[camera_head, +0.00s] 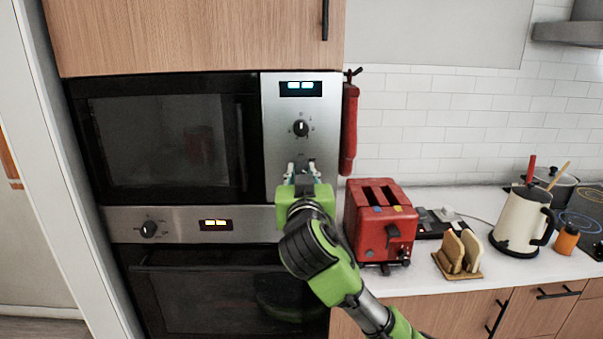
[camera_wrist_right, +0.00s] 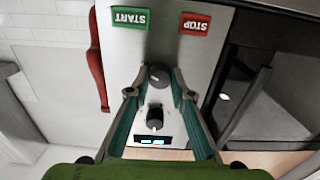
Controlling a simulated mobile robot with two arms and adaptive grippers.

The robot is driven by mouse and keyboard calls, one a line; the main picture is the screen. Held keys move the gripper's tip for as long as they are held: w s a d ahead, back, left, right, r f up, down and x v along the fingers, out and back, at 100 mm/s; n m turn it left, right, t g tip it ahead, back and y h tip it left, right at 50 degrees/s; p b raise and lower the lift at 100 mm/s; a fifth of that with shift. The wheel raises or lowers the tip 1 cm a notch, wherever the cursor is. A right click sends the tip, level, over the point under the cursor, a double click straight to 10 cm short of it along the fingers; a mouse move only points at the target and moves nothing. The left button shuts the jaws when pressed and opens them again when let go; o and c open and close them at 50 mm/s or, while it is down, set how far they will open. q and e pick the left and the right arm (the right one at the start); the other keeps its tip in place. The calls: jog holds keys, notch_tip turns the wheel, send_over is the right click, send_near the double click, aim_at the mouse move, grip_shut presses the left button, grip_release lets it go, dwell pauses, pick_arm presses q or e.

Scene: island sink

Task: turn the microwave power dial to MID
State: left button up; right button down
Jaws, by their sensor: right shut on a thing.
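The microwave (camera_head: 165,140) is built into the tall cabinet, with a steel control panel (camera_head: 283,112) on its right side. The upper dial (camera_head: 301,127) on the panel is black with a white mark pointing up, and it also shows in the wrist view (camera_wrist_right: 155,118). My right gripper (camera_head: 301,169) is at the panel's lower part, with its fingers either side of the lower dial (camera_wrist_right: 158,75) and shut on it. The head view hides that dial behind the gripper. Its setting is too small to read. My left gripper is out of view.
The green START button (camera_wrist_right: 131,17) and red STOP button (camera_wrist_right: 195,24) lie close to my fingertips. A red toaster (camera_head: 381,222) stands near my forearm. The oven (camera_head: 225,290) is below.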

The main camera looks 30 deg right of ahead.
jog(key=n+p, duration=0.2)
jog(key=n, duration=0.1)
jog(key=shift+r, duration=0.15)
jog(key=n+p, duration=0.2)
jog(key=n, duration=0.1)
jog(key=shift+n+p, duration=0.4)
jog(key=n+p, duration=0.2)
jog(key=n, duration=0.1)
jog(key=shift+n+p, duration=0.65)
jog(key=shift+n, duration=0.15)
jog(key=c, duration=1.8)
grip_release()
